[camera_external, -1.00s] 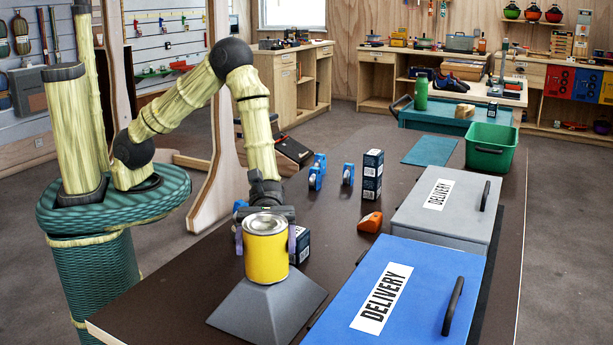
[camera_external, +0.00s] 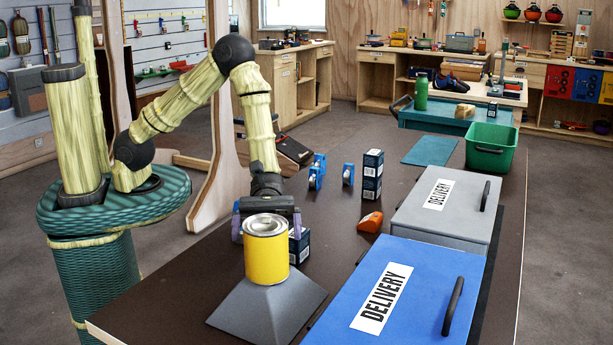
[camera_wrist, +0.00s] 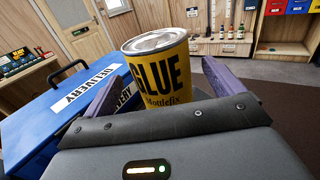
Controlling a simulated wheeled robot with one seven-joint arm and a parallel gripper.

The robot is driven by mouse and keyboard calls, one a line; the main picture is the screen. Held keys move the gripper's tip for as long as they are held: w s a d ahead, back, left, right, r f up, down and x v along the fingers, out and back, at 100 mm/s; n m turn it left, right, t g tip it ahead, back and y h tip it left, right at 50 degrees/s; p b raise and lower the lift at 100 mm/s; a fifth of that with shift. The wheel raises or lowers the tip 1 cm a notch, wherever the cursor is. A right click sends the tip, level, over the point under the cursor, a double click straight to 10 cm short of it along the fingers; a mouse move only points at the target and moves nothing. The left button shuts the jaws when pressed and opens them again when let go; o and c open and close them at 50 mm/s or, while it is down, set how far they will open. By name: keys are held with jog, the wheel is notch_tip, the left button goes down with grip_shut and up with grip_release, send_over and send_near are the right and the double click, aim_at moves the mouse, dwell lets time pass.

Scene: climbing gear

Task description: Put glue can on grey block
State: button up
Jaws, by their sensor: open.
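The yellow glue can (camera_external: 267,255) with a silver lid stands upright on top of the grey block (camera_external: 246,311), which has sloping sides and rests on the dark table. In the wrist view the can (camera_wrist: 160,75) shows its GLUE label between and beyond my two purple fingers. My gripper (camera_external: 268,222) is open, just behind the can in the external view. The fingers are apart from each other, and whether either touches the can is not clear. The can hides part of the gripper and the block's top face.
A blue delivery box (camera_external: 425,285) and a grey delivery box (camera_external: 455,212) stand to the right. A dark box (camera_external: 299,247) is close behind the can. An orange item (camera_external: 370,222), a stacked dark box (camera_external: 373,175) and blue items (camera_external: 317,172) are farther back.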

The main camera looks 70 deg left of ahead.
jog(key=v, duration=0.7)
jog(key=shift+a, duration=0.2)
dwell(0.4)
